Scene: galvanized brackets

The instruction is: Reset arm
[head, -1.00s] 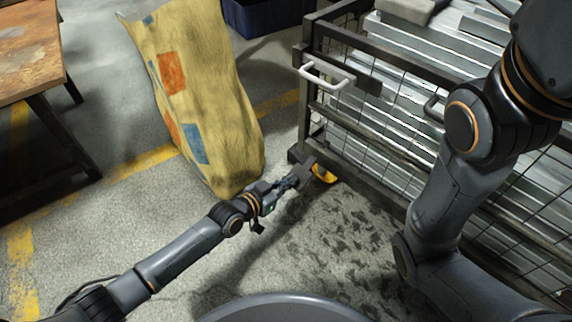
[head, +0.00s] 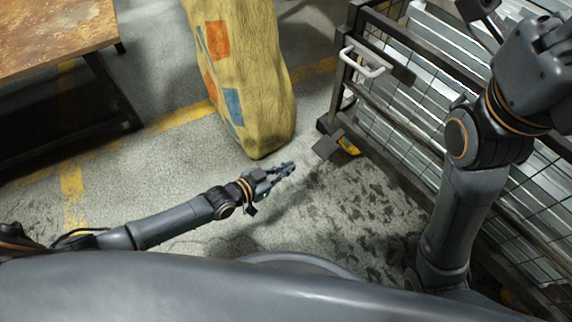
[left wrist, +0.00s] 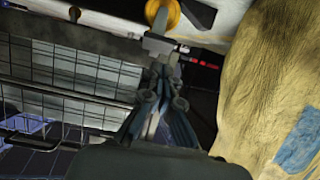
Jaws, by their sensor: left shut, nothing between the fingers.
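My left gripper (head: 288,168) is shut and empty in the head view. It hangs over the concrete floor, below the yellow sack and left of the wire cage's near corner. In the left wrist view its closed fingers (left wrist: 162,75) point toward the caster area of the cage, with nothing between them. My right arm rises along the right side of the head view, in front of the cage. Its fingertips do not show clearly at the top right edge.
A stained yellow sack (head: 250,75) with orange and blue patches stands at centre. A wire cage (head: 385,119) of galvanized metal pieces, with an orange caster (head: 348,146), stands at right. A rusty-topped table (head: 60,38) is at upper left. Floor between is open.

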